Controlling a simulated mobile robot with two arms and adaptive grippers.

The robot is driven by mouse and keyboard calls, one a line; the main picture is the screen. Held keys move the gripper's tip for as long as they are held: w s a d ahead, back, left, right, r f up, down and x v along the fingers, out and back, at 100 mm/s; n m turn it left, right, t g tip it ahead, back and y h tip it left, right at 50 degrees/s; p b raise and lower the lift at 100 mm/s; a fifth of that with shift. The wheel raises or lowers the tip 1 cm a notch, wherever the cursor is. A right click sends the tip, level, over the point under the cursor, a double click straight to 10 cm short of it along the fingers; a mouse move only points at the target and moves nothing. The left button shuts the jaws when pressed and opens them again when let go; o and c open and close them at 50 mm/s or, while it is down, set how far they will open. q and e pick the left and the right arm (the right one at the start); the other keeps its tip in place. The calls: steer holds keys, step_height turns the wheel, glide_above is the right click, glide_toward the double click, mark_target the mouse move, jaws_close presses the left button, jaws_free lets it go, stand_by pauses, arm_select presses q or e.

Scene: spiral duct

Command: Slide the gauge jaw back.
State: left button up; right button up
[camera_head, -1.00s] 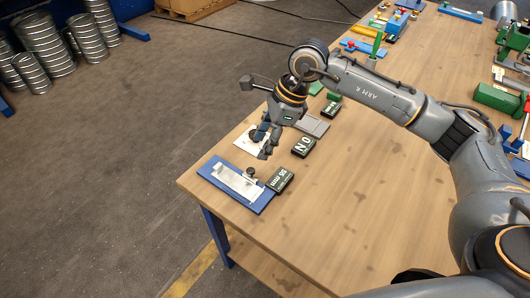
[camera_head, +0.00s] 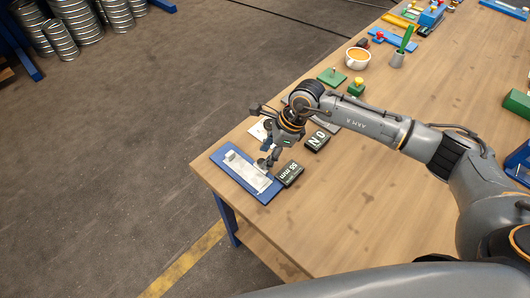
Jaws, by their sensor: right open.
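The gauge (camera_head: 243,173) lies near the table's left corner, a silver piece on a blue base plate. Its jaw and dark knob at the right end are partly hidden by my right gripper (camera_head: 269,162). That gripper points down at the knob end of the gauge, with its fingers open. I cannot tell whether the fingers touch the knob. A dark block marked "55 mm" (camera_head: 289,173) sits just right of the gauge. My left gripper does not show.
A dark block marked "NO" (camera_head: 317,140) stands behind the gripper. Farther back are a green plate (camera_head: 332,76), an orange-filled cup (camera_head: 357,58) and a green-handled tool in a grey holder (camera_head: 397,60). The wooden table (camera_head: 345,215) is clear in front.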

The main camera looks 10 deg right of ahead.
steer(key=shift+x, duration=0.8)
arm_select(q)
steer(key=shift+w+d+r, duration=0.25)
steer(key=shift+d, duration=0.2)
arm_select(e)
steer(key=shift+a+f, duration=0.1)
steer(key=shift+f, duration=0.1)
jaws_close()
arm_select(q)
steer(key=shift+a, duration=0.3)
